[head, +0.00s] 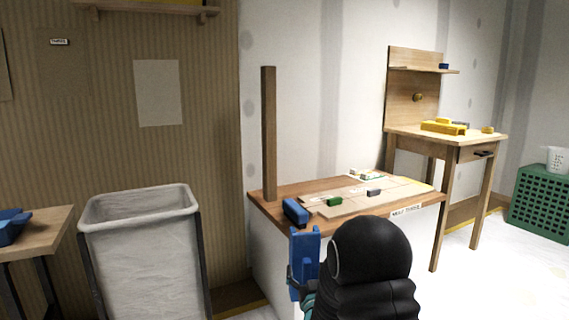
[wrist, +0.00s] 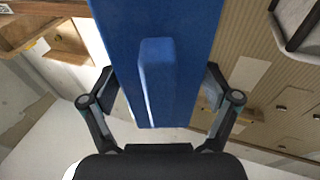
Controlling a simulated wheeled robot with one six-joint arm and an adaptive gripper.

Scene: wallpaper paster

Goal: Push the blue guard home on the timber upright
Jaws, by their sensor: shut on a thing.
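The timber upright (head: 269,135) is a plain brown post standing at the back left corner of the wooden bench in the head view. The blue guard (head: 305,258) is in my gripper (head: 300,280), in front of the bench's near left edge, apart from the upright and lower than most of it. In the wrist view the guard (wrist: 185,25) fills the upper middle, with a raised blue rib toward me. My gripper's fingers (wrist: 160,85) stand on either side of it. Much of the gripper is hidden behind my dark wrist in the head view.
The bench (head: 262,189) carries a blue block (head: 295,211), a small green piece (head: 333,201) and a grey piece (head: 374,192) on a board. A white-lined bin (head: 145,245) stands left. A second table (head: 455,147) with yellow items stands behind right.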

